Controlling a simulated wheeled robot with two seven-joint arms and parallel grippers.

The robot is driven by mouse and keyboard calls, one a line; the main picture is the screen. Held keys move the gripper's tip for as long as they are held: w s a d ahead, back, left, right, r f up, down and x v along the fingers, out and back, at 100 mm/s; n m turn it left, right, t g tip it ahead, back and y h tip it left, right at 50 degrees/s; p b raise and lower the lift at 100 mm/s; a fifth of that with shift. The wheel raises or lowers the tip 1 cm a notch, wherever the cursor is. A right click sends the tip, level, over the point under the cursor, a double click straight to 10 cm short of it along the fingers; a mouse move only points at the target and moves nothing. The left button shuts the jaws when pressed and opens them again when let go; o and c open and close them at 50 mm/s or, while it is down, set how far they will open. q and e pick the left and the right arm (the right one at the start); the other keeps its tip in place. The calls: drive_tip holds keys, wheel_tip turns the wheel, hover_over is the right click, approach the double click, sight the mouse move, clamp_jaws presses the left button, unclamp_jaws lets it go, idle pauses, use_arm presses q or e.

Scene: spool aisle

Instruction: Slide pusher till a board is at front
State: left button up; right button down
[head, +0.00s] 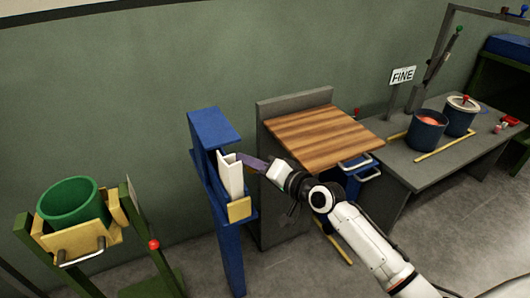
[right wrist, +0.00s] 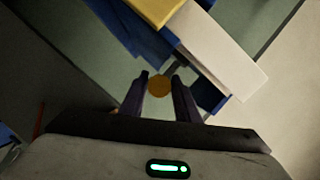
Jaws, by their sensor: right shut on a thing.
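A blue stand (head: 228,240) rises at the centre of the head view, with a white channel-shaped piece (head: 231,178) upright in it. A yellow block (head: 239,209) sits at its lower front. My right gripper (head: 248,163) reaches it from the right. In the right wrist view its dark fingers close on a round orange-yellow knob (right wrist: 159,87), which I take for the pusher's. The white piece (right wrist: 222,55) and yellow block (right wrist: 152,8) lie just beyond the fingers there. The knob is hidden in the head view. I cannot tell whether a board is at the front. My left gripper is out of view.
A grey cabinet with a striped wooden top (head: 322,136) stands right of the blue stand, close to my right arm. A grey table (head: 440,165) further right holds blue pots (head: 426,132) and a FINE sign (head: 403,76). A green bucket (head: 70,202) stands in a yellow holder at left.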

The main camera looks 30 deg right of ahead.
drive_tip(key=c, duration=1.4)
unclamp_jaws()
drive_tip(key=shift+s+f, duration=0.1)
drive_tip(key=shift+f, duration=0.25)
drive_tip(key=shift+c, duration=0.2)
drive_tip(key=shift+o, duration=0.2)
drive_tip(key=shift+r, duration=0.1)
drive_tip(key=shift+r, duration=0.1)
drive_tip(key=v, duration=1)
drive_tip(key=shift+d, duration=0.1)
